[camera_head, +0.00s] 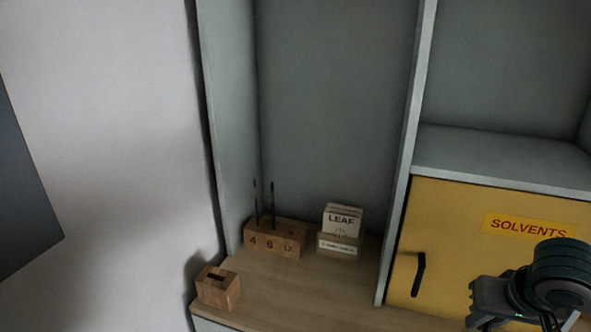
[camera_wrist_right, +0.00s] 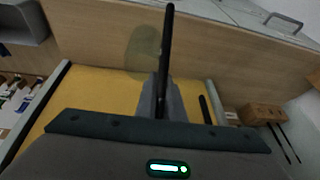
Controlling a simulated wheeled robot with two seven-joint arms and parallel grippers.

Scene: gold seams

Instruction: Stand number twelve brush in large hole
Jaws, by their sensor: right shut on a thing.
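A wooden brush block (camera_head: 275,240) stands on the shelf at the back left, marked 4, 6 and 12. Two thin dark brushes (camera_head: 272,205) stand upright in it at the 4 and the 6. The hole by the 12, at its right end, holds no brush. My right gripper (camera_head: 486,302) is in front of the yellow door, well right of the block. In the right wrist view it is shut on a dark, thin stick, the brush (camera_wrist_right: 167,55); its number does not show. My left gripper is out of view.
A LEAF card holder (camera_head: 340,243) stands just right of the block. A small slotted wooden box (camera_head: 218,288) is at the front left. The yellow SOLVENTS door (camera_head: 450,235) has a black handle (camera_head: 419,275). An upright divider (camera_head: 408,160) separates it from the shelf.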

